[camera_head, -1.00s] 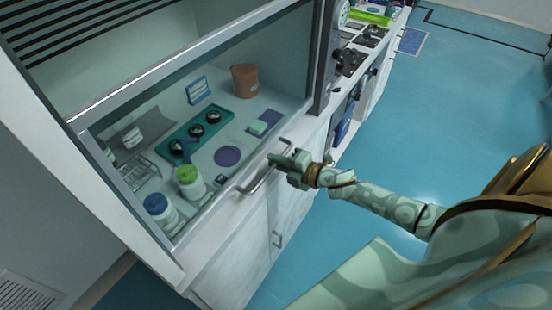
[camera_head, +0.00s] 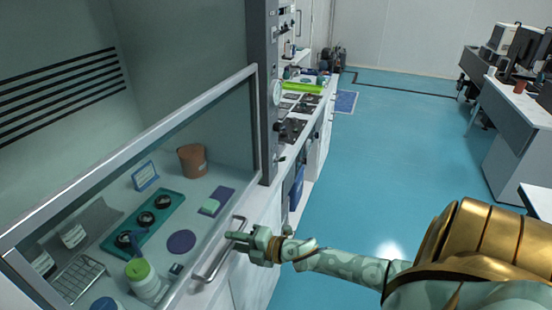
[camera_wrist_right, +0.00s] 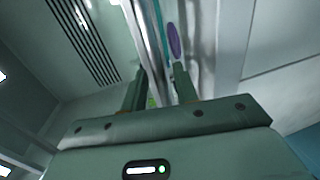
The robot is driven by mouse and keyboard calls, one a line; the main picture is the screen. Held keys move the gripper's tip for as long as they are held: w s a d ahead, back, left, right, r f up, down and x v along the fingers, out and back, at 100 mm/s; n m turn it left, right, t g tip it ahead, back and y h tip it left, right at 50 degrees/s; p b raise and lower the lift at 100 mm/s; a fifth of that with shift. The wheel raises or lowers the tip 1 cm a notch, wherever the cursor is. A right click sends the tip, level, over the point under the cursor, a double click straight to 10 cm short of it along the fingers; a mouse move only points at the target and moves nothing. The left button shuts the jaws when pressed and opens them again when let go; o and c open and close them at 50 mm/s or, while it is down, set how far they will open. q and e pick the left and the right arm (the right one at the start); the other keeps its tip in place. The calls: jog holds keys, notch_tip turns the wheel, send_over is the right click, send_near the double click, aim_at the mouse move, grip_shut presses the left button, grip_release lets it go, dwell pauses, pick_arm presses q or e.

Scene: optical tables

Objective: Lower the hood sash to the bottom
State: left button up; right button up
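The hood sash (camera_head: 120,158) is a clear pane in a grey metal frame, at the left in the head view; its top bar slopes across the hood opening. A curved metal handle (camera_head: 209,272) shows low at the hood's front. My right gripper (camera_head: 236,238), pale green, is at the upper part of this handle. In the right wrist view the two fingers of my right gripper (camera_wrist_right: 158,80) stand apart, with bright metal bars beyond and between them. I cannot tell whether they touch the handle. My left gripper is not in view.
Inside the hood are a teal tray (camera_head: 116,243) with dark round items, a brown pot (camera_head: 192,160), a green-lidded jar (camera_head: 140,278) and a purple disc (camera_head: 181,242). A bench with instruments (camera_head: 292,128) continues beyond. The blue floor (camera_head: 385,180) at right is clear.

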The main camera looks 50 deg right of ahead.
jog(key=p+v, duration=0.1)
jog(key=v, duration=1.4)
jog(key=shift+s, duration=0.15)
jog(key=shift+d, duration=0.1)
